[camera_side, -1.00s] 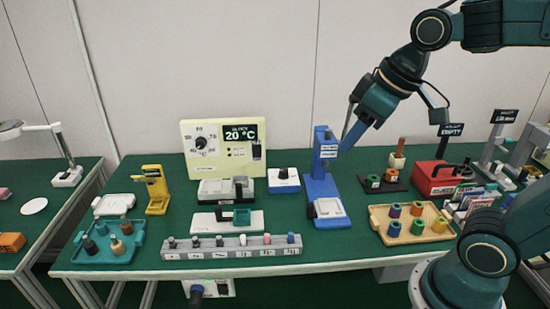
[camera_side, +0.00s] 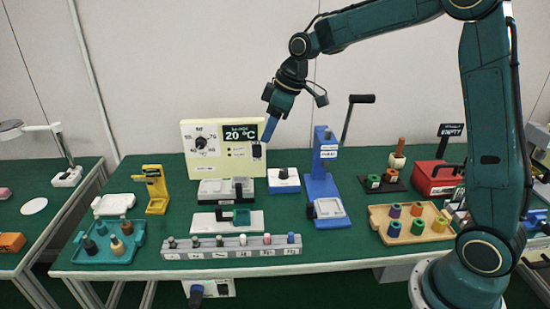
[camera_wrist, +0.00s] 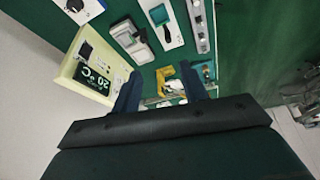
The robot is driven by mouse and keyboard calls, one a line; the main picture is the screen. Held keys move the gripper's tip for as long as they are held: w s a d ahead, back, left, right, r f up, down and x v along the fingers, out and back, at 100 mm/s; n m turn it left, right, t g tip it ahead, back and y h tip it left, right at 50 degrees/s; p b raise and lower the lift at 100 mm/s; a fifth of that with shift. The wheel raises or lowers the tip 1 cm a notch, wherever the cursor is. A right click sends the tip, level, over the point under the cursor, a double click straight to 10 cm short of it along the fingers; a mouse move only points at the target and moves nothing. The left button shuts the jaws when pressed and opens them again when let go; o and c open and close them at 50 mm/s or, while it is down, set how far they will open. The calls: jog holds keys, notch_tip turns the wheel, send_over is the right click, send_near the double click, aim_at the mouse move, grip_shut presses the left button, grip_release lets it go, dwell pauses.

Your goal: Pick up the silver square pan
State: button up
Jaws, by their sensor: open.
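The silver square pan (camera_side: 243,187), small and with a dark handle, sits on the pale base in front of the cream control panel. It also shows in the wrist view (camera_wrist: 143,54), ahead of my fingers. My gripper (camera_side: 268,133) is above and behind it, slightly right, in front of the panel's right edge. In the wrist view my gripper's two fingers (camera_wrist: 161,90) stand apart with nothing held between them.
The cream panel (camera_side: 190,165) reading 20 °C stands close to my gripper. To the right is the blue press (camera_side: 322,180) with its tall lever. A yellow stand (camera_side: 156,190) is left, and a grey rack (camera_side: 230,251) of pegs lies in front.

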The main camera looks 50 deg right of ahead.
aim_at(239, 184)
jog(key=w+d+f+n+y, duration=0.1)
jog(key=w+d+f+n, duration=0.1)
jog(key=w+f, duration=0.7)
notch_tip(239, 184, down, 2)
jog(key=shift+d+f, duration=0.15)
jog(key=shift+d, duration=0.4)
jog(key=shift+x, duration=4.3)
jog(key=shift+s+a+f, duration=0.1)
jog(key=shift+a, duration=0.05)
jog(key=shift+x, duration=2.45)
jog(key=shift+s+a, duration=0.15)
jog(key=shift+c, duration=0.4)
grip_shut()
